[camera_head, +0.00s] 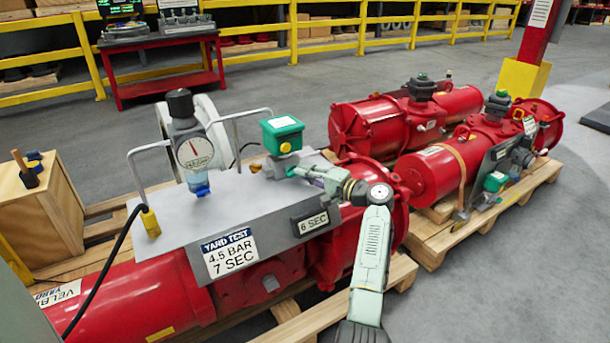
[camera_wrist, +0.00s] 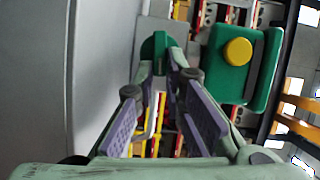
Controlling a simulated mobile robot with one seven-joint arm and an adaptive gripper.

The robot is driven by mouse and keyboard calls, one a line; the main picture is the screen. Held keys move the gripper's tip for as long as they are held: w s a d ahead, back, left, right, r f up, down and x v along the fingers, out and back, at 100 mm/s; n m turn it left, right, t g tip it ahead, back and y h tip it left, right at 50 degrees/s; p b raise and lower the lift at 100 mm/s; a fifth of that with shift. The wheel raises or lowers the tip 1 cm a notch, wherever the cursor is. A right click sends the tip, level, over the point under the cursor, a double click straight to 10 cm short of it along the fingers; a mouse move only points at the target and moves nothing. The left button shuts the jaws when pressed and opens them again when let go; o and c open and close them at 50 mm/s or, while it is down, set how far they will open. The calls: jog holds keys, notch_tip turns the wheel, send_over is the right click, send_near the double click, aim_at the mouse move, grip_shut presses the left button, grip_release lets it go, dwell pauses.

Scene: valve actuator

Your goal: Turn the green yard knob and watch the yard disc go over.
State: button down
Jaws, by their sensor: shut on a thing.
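My gripper (camera_wrist: 164,66) is shut on the green knob (camera_wrist: 154,44), which shows at the ends of the purple-padded fingers in the wrist view. In the head view my gripper (camera_head: 299,171) reaches from the right to the grey panel, just below the green box (camera_head: 282,131). There the fingers mostly hide the knob. The green box has a round yellow disc (camera_head: 285,147) on its front. In the wrist view the yellow disc (camera_wrist: 238,52) sits on the green box to the right of the knob, apart from my fingers. I see no clear mark that tells how the disc is turned.
The grey panel (camera_head: 155,224) lies over a red actuator and carries a pressure gauge (camera_head: 195,153), bent metal handles and a "6 SEC" plate (camera_head: 311,222). A wooden box (camera_head: 38,215) stands at left. More red actuators (camera_head: 432,176) lie at right on a pallet.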

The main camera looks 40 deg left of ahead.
dwell(0.4)
jog(key=c, duration=1.7)
grip_release()
jog(key=shift+o, duration=0.2)
jog(key=d, duration=1.2)
jog(key=shift+r, duration=0.25)
